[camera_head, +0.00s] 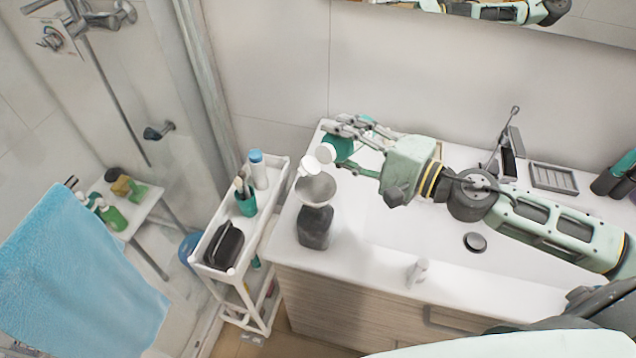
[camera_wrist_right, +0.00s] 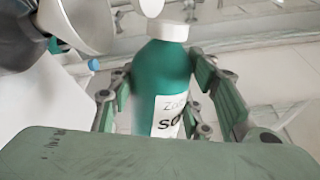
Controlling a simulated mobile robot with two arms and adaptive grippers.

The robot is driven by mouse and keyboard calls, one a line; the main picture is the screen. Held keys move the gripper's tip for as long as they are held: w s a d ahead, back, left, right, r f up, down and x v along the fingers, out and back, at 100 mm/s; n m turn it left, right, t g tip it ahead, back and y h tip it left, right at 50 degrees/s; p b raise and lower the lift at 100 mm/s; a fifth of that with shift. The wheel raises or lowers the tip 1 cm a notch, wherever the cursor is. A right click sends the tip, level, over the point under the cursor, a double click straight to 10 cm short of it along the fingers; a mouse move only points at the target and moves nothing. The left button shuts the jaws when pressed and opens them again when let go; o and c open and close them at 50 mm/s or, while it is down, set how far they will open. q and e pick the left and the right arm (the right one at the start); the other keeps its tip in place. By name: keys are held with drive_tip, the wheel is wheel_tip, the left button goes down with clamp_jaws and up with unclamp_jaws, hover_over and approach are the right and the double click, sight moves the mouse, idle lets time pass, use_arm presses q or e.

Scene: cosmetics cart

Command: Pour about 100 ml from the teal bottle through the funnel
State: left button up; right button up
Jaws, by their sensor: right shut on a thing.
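The teal bottle (camera_head: 342,148) is in my right gripper (camera_head: 350,133), whose fingers close around its body. It is tilted, with its white cap (camera_head: 325,152) toward the funnel. A round white piece, apparently the open lid, shows beside the cap. In the right wrist view the teal bottle (camera_wrist_right: 158,82) shows a white label between the fingers. The grey funnel (camera_head: 317,189) sits in the mouth of a dark grey bottle (camera_head: 315,228) on the counter's left end. The cap is just above and beside the funnel's rim. No liquid stream is visible. My left gripper is out of view.
A white cart (camera_head: 277,172) left of the counter holds a blue-capped bottle (camera_head: 258,168), a teal cup (camera_head: 246,202) and a black case (camera_head: 224,245). The basin (camera_head: 420,235) is right of the funnel, with a small white item (camera_head: 417,271) at the front edge. A blue towel hangs left.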

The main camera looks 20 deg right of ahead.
sight(334, 140)
drive_tip(key=shift+s+a+r+n+p, duration=0.25)
drive_tip(key=shift+a+r+n+p, duration=0.25)
drive_tip(key=shift+n, duration=0.2)
drive_tip(key=shift+d+f+n, duration=0.15)
drive_tip(key=shift+n, duration=0.15)
drive_tip(key=shift+f+n, duration=0.15)
drive_tip(key=shift+n, duration=0.35)
idle(0.6)
drive_tip(key=shift+r+n+p, duration=0.5)
drive_tip(key=shift+n+p, duration=0.3)
idle(0.5)
drive_tip(key=shift+s+a+r+n+p, duration=0.15)
drive_tip(key=shift+r+n+p, duration=0.35)
drive_tip(key=shift+p, duration=0.5)
drive_tip(key=shift+s+a+r+n+p, duration=0.15)
drive_tip(key=shift+r+n+p, duration=0.15)
drive_tip(key=shift+r+p, duration=0.55)
drive_tip(key=shift+w+f, duration=0.1)
drive_tip(key=shift+f, duration=0.05)
drive_tip(key=shift+s+a+r+n+t+h+p, duration=0.15)
drive_tip(key=shift+s+a+r+n+p, duration=0.15)
drive_tip(key=shift+n+p, duration=0.8)
drive_tip(key=shift+s+a+r+n+t+h+p, duration=0.15)
drive_tip(key=shift+r+n+p, duration=0.35)
drive_tip(key=shift+p, duration=1)
